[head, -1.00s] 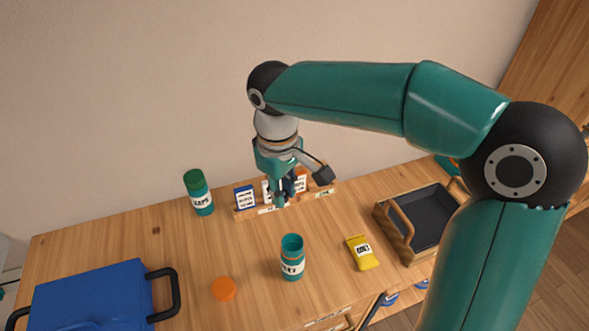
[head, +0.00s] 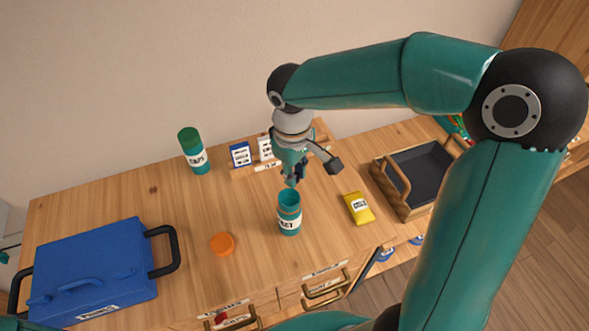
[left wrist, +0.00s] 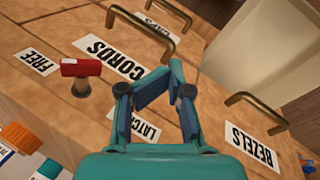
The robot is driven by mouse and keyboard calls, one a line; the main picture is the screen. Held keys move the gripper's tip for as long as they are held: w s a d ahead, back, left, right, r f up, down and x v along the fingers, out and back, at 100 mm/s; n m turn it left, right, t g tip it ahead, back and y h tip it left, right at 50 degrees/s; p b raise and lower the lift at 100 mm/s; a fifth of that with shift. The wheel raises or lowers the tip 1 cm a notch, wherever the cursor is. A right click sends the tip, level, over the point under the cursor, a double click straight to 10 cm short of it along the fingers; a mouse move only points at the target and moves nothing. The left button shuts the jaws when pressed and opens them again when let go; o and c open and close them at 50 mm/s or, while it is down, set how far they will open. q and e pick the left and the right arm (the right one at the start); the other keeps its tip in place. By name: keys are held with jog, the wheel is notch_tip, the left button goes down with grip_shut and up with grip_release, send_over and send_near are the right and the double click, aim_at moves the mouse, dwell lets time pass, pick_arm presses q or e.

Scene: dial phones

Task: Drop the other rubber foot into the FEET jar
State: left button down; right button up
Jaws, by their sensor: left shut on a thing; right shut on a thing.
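The FEET jar (head: 289,222) is a teal open-topped jar with a white label, upright on the wooden desk. Its label is too small to read surely. My right gripper (head: 292,183) points down just above the jar's mouth, shut. The rubber foot between its fingers is too small and dark to make out. My left gripper (left wrist: 165,88) shows in the left wrist view, shut at the drawer front above the LATCH label (left wrist: 147,128). The handle between its fingers is hidden.
An orange lid (head: 222,244), a yellow packet (head: 359,208) and a green-capped jar (head: 194,151) stand around the jar. A blue case (head: 92,278) is at left, a dark tray (head: 423,172) at right. A red-topped peg (left wrist: 80,72) sticks out near the drawers.

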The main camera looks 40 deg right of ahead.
jog(key=shift+f, duration=0.1)
jog(key=o, duration=0.9)
jog(key=shift+c, duration=0.2)
notch_tip(320, 180, up, 12)
jog(key=shift+a, duration=0.25)
jog(key=shift+s+f, duration=0.1)
